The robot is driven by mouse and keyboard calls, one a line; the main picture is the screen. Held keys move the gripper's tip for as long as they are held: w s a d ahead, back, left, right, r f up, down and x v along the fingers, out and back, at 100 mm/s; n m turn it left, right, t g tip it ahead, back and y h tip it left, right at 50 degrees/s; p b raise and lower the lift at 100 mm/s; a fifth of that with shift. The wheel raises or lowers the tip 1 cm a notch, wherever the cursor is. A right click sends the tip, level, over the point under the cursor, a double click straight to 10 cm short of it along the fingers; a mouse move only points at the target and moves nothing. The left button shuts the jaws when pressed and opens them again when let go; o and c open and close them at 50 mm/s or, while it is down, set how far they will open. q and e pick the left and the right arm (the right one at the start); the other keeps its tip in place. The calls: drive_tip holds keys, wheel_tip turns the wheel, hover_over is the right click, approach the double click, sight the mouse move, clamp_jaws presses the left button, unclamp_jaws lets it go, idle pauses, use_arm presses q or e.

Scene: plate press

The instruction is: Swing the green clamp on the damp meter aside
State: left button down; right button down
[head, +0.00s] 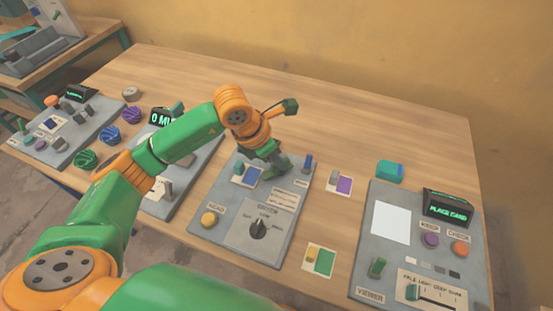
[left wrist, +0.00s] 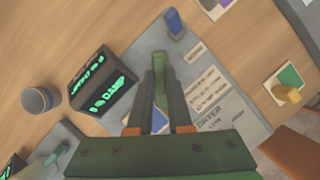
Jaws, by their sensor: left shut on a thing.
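The damp meter is the grey panel (head: 225,222) in the middle of the table, with a black dial and a yellow button. Its lit display (left wrist: 100,88) reads DAMP in the left wrist view; my arm hides it in the head view. My left gripper (head: 275,168) is low over the panel's far part, shut on the green clamp (left wrist: 160,93), which stands between the two fingers. The fingers hide the clamp's lower part. A small green piece (head: 238,168) shows left of the gripper; I cannot tell whether it belongs to the clamp. My right gripper is not in view.
A blue post (head: 307,163) stands on the panel just right of my left gripper. A viewer panel (head: 375,265) is at the right, and other panels with knobs (head: 85,158) are at the left. Colour cards (head: 320,260) lie on the table. The back right is clear.

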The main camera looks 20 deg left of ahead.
use_arm(q)
drive_tip(key=n+b, duration=0.1)
drive_tip(key=n, duration=0.1)
drive_tip(key=n+y, duration=0.1)
drive_tip(key=shift+s+d+f+n+t+b, duration=0.1)
drive_tip(key=shift+d+f+n+t+b, duration=0.05)
drive_tip(key=shift+n+t+b, duration=0.25)
drive_tip(key=n+y+b, duration=0.1)
drive_tip(key=n+b, duration=0.1)
drive_tip(key=n, duration=0.1)
drive_tip(key=shift+d+n+y, duration=0.15)
drive_tip(key=shift+n+y, duration=0.15)
drive_tip(key=shift+n+y+b, duration=0.5)
drive_tip(key=shift+n+b, duration=0.05)
drive_tip(key=shift+n, duration=0.55)
drive_tip(key=shift+d+n+y, duration=0.1)
drive_tip(key=shift+n+y, duration=0.3)
drive_tip(key=shift+n, duration=0.8)
drive_tip(key=c, duration=0.8)
unclamp_jaws()
drive_tip(key=shift+c, duration=0.2)
